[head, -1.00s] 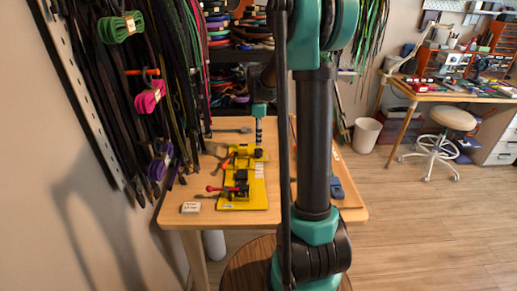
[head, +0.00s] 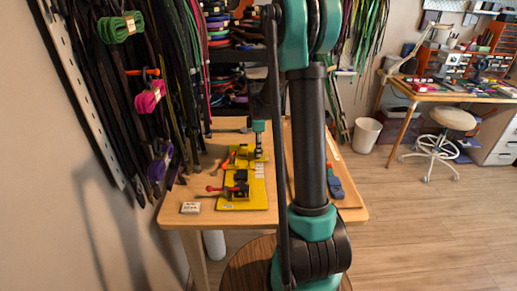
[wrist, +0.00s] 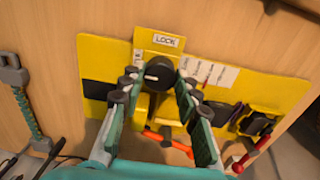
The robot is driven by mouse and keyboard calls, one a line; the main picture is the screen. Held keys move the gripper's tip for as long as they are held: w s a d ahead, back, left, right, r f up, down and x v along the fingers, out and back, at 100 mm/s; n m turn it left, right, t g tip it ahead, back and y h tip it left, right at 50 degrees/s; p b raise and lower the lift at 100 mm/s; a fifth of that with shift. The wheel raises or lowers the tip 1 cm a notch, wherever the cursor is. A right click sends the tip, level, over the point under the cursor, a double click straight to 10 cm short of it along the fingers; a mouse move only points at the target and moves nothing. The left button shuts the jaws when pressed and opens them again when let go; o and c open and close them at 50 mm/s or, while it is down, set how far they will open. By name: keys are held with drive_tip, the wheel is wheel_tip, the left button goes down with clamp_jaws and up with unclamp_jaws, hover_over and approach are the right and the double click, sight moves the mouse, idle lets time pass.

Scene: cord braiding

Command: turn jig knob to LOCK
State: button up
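The yellow jig (head: 258,190) lies on the wooden table and fills much of the wrist view (wrist: 98,57). Its round black knob (wrist: 159,73) has a pale mark on its left side. A white LOCK label (wrist: 165,40) sits just above the knob in the wrist view. My gripper (wrist: 157,77) is open, with one fingertip on each side of the knob; I cannot tell whether either touches it. In the head view my gripper (head: 259,150) is low over the jig's far end, and the knob cannot be made out there.
A red-handled clamp (head: 228,189) is on the near part of the jig. An orange-handled part (wrist: 167,141) is close below my fingers in the wrist view. A small white labelled block (head: 190,208) lies at the table's near left. Cords hang along the left wall.

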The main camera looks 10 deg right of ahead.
drive_tip(key=c, duration=0.5)
drive_tip(key=shift+m, duration=0.5)
drive_tip(key=m, duration=0.2)
drive_tip(key=shift+m, duration=0.4)
drive_tip(key=m, duration=0.4)
drive_tip(key=shift+m, duration=0.3)
drive_tip(key=m, duration=0.4)
drive_tip(key=shift+m, duration=0.3)
drive_tip(key=m, duration=0.4)
drive_tip(key=shift+m, duration=0.4)
